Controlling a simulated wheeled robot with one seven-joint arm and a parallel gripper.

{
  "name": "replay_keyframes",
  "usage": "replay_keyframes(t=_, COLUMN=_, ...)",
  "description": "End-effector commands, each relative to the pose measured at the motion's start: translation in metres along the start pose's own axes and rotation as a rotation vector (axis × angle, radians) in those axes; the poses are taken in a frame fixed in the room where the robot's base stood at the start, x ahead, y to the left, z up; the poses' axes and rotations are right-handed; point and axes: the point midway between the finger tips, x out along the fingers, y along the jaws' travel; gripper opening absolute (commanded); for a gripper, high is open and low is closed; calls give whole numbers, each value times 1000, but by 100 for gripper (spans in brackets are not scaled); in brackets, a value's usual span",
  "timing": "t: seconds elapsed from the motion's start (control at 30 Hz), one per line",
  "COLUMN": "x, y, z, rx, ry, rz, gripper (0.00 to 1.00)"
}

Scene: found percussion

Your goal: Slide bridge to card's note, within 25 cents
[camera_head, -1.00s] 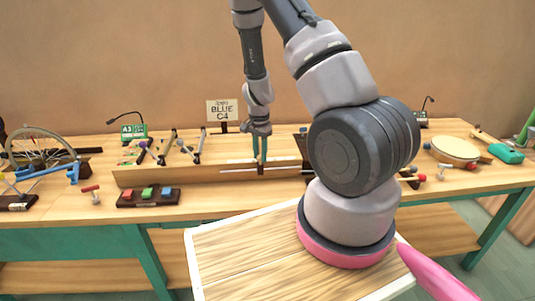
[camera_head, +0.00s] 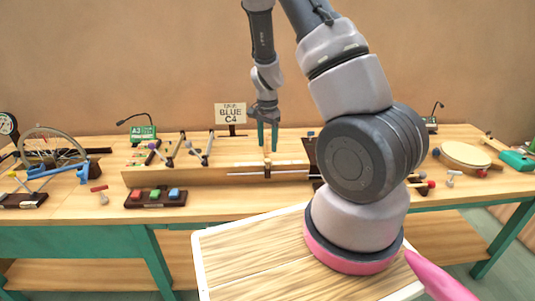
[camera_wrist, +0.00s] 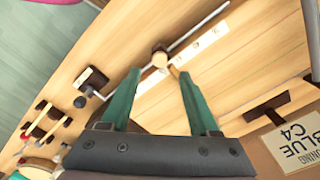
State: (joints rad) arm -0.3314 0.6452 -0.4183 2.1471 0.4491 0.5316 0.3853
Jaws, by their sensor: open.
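The card (camera_head: 230,114) stands behind the bench and reads "BLUE C4"; it also shows upside down in the wrist view (camera_wrist: 292,138). The long wooden instrument (camera_head: 190,177) lies along the bench with a pale, thin string or rod (camera_head: 240,174) on it. The small wooden bridge (camera_head: 267,168) stands at that line, right of the instrument's middle; in the wrist view its rounded top (camera_wrist: 160,58) shows just beyond my fingertips. My gripper (camera_head: 267,149) has teal fingers, spread and empty, just above the bridge. Whether they touch it I cannot tell.
A green display reading A3 (camera_head: 143,132) stands behind on the left. A block with red, green and blue buttons (camera_head: 155,196) sits in front. Mallets (camera_head: 198,150) lie behind the instrument. A wheel (camera_head: 50,150) is far left, a drum (camera_head: 465,155) right. My arm hides the instrument's right part.

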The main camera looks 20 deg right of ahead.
Motion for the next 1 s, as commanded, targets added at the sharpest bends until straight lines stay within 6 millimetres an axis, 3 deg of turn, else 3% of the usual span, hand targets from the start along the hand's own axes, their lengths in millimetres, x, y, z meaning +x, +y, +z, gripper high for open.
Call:
replay_keyframes(t=0.1, x=-23, y=-1, z=1, rx=-2, ry=1, rz=-3, gripper=62)
replay_keyframes(t=0.23, x=-38, y=-1, z=0, rx=-1, ry=0, rz=-3, gripper=62)
replay_keyframes(t=0.83, x=-47, y=0, z=0, rx=-1, ry=-1, rz=-3, gripper=62)
replay_keyframes(t=0.93, x=-59, y=-1, z=4, rx=-13, ry=-11, rz=-26, gripper=62)
replay_keyframes(t=1.0, x=-78, y=-1, z=8, rx=-33, ry=-23, rz=-60, gripper=62)
